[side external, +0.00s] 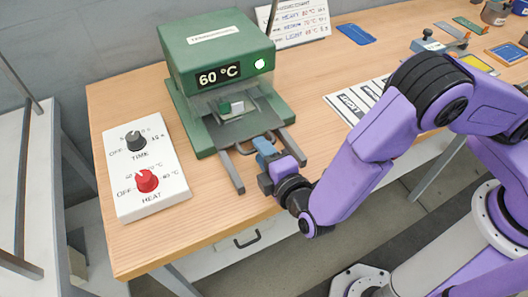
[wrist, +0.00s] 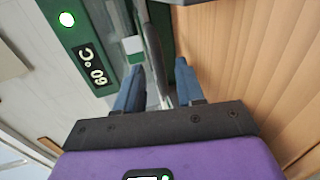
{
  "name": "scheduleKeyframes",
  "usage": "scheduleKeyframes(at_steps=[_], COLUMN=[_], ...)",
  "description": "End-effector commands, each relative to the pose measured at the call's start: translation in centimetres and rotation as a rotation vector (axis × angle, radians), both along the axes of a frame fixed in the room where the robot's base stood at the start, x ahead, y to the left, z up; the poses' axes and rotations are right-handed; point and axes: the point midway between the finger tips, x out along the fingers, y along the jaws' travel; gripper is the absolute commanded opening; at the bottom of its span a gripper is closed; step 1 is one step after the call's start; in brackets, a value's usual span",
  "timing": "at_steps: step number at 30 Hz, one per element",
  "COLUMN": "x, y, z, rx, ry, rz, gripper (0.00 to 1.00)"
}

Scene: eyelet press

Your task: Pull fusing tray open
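The green press (side external: 217,50) stands on the wooden table, and its grey fusing tray (side external: 245,129) shows low at its front, between two rails. The tray's bar handle (side external: 243,151) faces the front edge of the table. A small green and white piece (side external: 232,105) sits on the tray, under the press head; it also shows in the wrist view (wrist: 134,48). My gripper (side external: 262,146) is at the handle, its blue fingers spread apart in the wrist view (wrist: 160,78). Part of the handle is hidden behind the fingers, and I cannot tell whether they touch it.
A white control box (side external: 145,165) with TIME and HEAT knobs stands left of the press. The press display (side external: 218,75) reads 60 °C beside a lit light. The two rails (side external: 229,172) reach toward the table's front edge. A printed sheet (side external: 352,101) lies at right.

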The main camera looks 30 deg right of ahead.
Motion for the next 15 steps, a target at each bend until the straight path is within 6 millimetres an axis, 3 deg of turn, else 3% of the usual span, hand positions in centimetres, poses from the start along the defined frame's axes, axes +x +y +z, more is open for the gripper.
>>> scheduleKeyframes(at_steps=[1, 4, 11, 15], x=[0.0, 0.0, -0.4, -2.9], y=[0.0, 0.0, 0.1, 0.2], z=[0.0, 0.0, 0.0, 0.0], rx=[0.000, 0.000, 0.000, -0.001], ry=[0.000, 0.000, 0.000, 0.002], rz=[0.000, 0.000, 0.002, 0.007], gripper=[0.32, 0.00, 0.00, 0.00])
